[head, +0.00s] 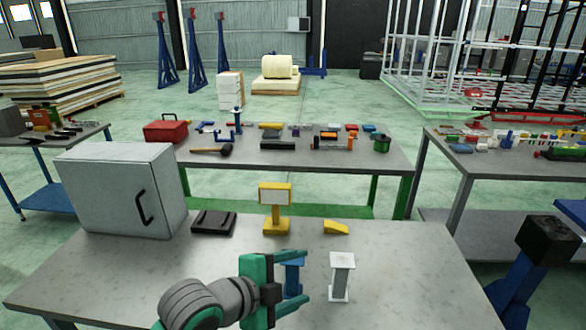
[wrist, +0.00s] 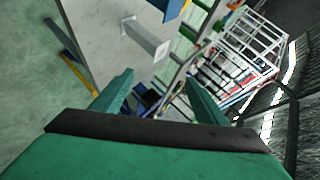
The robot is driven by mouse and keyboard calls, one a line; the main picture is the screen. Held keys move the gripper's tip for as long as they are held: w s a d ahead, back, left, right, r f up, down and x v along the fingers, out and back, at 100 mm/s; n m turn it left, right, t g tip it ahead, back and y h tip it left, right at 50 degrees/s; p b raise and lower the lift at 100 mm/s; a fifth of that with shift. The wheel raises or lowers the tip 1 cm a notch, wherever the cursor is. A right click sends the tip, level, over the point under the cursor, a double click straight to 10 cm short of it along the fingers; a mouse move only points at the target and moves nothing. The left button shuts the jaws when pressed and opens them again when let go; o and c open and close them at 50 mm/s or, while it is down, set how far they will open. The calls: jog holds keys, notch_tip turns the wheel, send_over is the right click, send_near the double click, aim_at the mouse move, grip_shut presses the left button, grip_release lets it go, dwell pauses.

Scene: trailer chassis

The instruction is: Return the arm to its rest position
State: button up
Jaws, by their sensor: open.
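My gripper (head: 300,275) is open and reaches over the near grey table (head: 150,265) in the head view, pointing right. A blue stand (head: 292,277) shows behind and between its green fingers; from this view I cannot tell whether it touches them. A white post (head: 341,276) stands upright just right of the fingertips. In the wrist view, the open fingers (wrist: 160,95) have nothing visible held between them, and the white post (wrist: 146,38) shows beyond them.
A grey cabinet (head: 115,190), a black tray (head: 213,222), a yellow stand (head: 275,210) and a yellow wedge (head: 336,228) are on the near table. A farther table (head: 340,160) holds tools and a red toolbox (head: 166,128). The near table's front right is clear.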

jog(key=w+d+r+n+t+h, duration=0.3)
jog(key=d+r+n+t, duration=0.2)
jog(key=d+r, duration=0.1)
jog(key=s+a+f+n+t+y, duration=0.1)
jog(key=s+f+n+t+y, duration=0.1)
jog(key=s+f+n+y, duration=0.65)
jog(key=s+a+f+n+t+y, duration=0.1)
jog(key=s+f+n+t+y, duration=0.3)
jog(key=f+n, duration=0.85)
jog(key=s+a+f+m+g, duration=0.1)
jog(key=s+f, duration=0.2)
jog(key=s, duration=0.5)
jog(key=s+a+f+m+g, duration=0.2)
jog(key=s+f, duration=0.1)
jog(key=s, duration=0.6)
jog(key=s+a+f+m+g, duration=0.1)
jog(key=s+f, duration=0.2)
jog(key=s, duration=0.5)
jog(key=shift+s+a+f+m+g+h, duration=0.15)
jog(key=shift+s+a+m+g+h, duration=0.15)
jog(key=shift+a+h, duration=0.15)
jog(key=shift+w+d, duration=0.1)
